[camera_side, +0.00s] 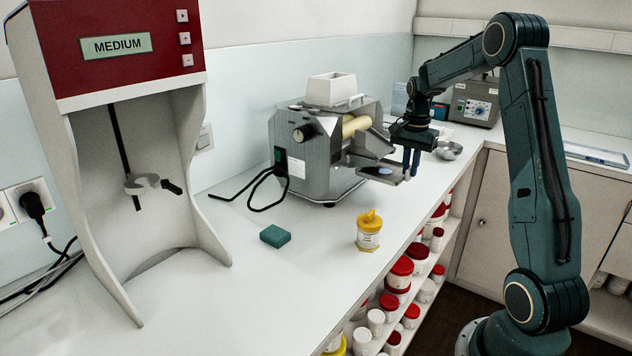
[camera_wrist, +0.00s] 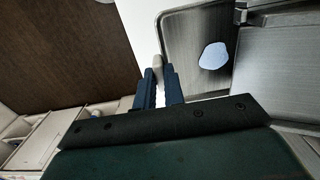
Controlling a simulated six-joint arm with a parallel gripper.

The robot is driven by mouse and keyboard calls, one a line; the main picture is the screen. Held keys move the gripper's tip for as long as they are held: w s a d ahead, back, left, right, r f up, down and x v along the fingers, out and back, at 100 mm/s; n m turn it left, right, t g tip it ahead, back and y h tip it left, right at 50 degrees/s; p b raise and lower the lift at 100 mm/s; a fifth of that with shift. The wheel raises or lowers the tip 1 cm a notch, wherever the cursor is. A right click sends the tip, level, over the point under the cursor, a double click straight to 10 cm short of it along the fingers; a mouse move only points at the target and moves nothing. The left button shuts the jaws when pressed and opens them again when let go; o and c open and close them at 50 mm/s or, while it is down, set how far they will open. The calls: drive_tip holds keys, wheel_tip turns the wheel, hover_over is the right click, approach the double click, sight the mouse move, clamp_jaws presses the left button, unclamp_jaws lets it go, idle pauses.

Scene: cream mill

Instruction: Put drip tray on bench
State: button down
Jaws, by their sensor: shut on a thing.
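The drip tray (camera_side: 384,175) is a flat grey metal tray at the front of the steel mill (camera_side: 325,150), with a pale blue patch on it. In the wrist view the tray (camera_wrist: 186,38) lies right of the fingers, close to another metal plate of the machine. My gripper (camera_side: 410,172) is shut on the tray's outer side; in the wrist view its blue fingers (camera_wrist: 158,76) close around a narrow pale tab. The tray appears level, above the bench (camera_side: 225,300). Whether it still touches the mill cannot be told.
A yellow-lidded jar (camera_side: 368,235) and a green sponge (camera_side: 275,236) stand on the bench. A red-and-white mixer (camera_side: 120,150) is at left. A metal bowl (camera_side: 449,150) sits behind my gripper. Shelves of jars (camera_side: 402,270) lie below the bench edge. The front-left bench is clear.

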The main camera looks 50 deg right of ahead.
drive_tip(key=shift+a, duration=0.1)
idle(0.3)
drive_tip(key=w+a+r+n, duration=0.1)
drive_tip(key=a+r+n, duration=0.2)
drive_tip(key=a+n, duration=0.3)
drive_tip(key=w+a+r+n, duration=0.1)
drive_tip(key=a+r+n, duration=0.3)
drive_tip(key=a, duration=0.8)
drive_tip(key=w+a+r+n, duration=0.1)
drive_tip(key=a+r+n, duration=0.2)
drive_tip(key=a+n, duration=0.5)
drive_tip(key=shift+w+a+r, duration=0.2)
drive_tip(key=shift+w+a, duration=0.15)
drive_tip(key=shift+a, duration=0.45)
drive_tip(key=shift+f, duration=0.1)
wheel_tip(320, 180, down, 20)
drive_tip(key=shift+r, duration=0.1)
